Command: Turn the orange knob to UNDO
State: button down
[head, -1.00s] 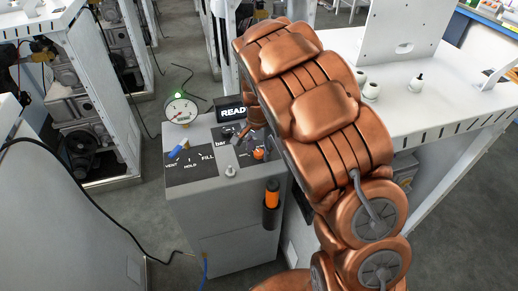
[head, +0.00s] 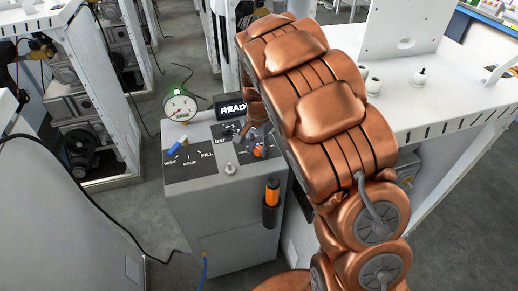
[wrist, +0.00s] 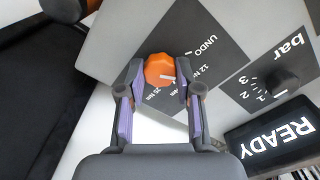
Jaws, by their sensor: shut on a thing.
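The orange knob (wrist: 160,67) sits on a dark dial plate with the labels UNDO, 12 Nm, 25 Nm and one partly hidden label between. Its white mark points right in the wrist view, toward the Nm labels and away from UNDO (wrist: 203,45). My gripper (wrist: 160,82) is shut on the knob, one finger on each side. In the head view the knob (head: 257,152) shows partly behind my gripper (head: 256,141) on top of the grey cabinet.
The cabinet (head: 215,215) also carries a blue lever (head: 178,145) over VENT/HOLD/FILL, a gauge (head: 180,108) and a READY display (head: 231,110). A black knob (wrist: 272,82) marked bar sits close by. An orange-handled tool (head: 271,192) hangs in front. A white bench (head: 440,100) stands right.

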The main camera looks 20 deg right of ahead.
aim_at(259, 150)
jog(key=n+b, duration=0.3)
jog(key=shift+f, duration=0.3)
jog(key=shift+r+n+b, duration=0.25)
jog(key=shift+n+b, duration=1.35)
jog(key=shift+n, duration=0.2)
jog(key=shift+r, duration=0.1)
jog(key=c, duration=0.8)
grip_release()
notch_tip(259, 150, up, 12)
